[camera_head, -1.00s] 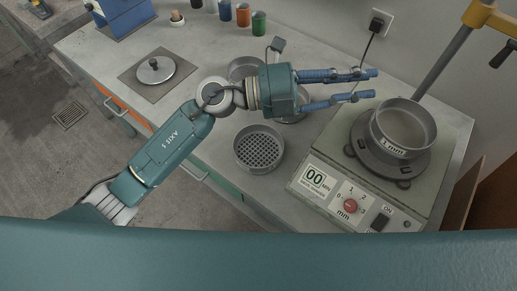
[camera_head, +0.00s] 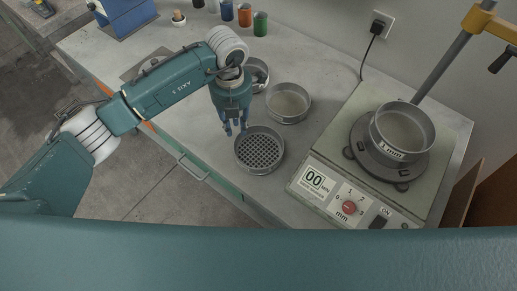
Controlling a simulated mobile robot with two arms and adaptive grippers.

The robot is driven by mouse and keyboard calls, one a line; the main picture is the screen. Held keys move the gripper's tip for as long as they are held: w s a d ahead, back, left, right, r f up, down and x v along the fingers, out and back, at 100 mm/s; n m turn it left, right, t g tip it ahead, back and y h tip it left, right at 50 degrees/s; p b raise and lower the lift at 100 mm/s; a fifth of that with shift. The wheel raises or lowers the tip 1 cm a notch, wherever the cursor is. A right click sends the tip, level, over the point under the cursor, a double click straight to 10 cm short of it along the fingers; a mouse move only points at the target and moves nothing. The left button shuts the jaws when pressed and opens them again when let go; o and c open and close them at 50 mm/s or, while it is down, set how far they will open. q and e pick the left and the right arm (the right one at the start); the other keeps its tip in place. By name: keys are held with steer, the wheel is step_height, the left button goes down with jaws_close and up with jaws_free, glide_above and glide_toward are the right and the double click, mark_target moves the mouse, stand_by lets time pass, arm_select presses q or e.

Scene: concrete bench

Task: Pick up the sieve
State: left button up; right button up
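A grey round sieve with a coarse perforated bottom (camera_head: 259,152) sits on the bench. A second round pan with a pale bottom (camera_head: 288,104) stands behind it to the right. A third one (camera_head: 260,76) is partly hidden behind my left arm. A sieve marked "1 mm" (camera_head: 402,131) sits on the shaker. My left gripper (camera_head: 236,128) points down at the upper left rim of the perforated sieve. Its blue fingers look apart, with nothing seen between them. Whether they touch the rim I cannot tell. My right gripper is not in view.
The sieve shaker (camera_head: 332,162) with its display and red knob fills the right side. Its post (camera_head: 445,62) rises behind. Coloured cups (camera_head: 260,23) stand at the back edge. A wall socket (camera_head: 380,23) has a cable.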

mark_target(238, 137)
arm_select(q)
steer(key=f, duration=0.1)
steer(key=f+p, duration=0.1)
steer(key=f, duration=0.1)
steer(key=f+p, duration=0.1)
steer(key=shift+s+d+f, duration=0.15)
steer(key=shift+s+f, duration=0.1)
steer(key=shift+f, duration=0.65)
jaws_close()
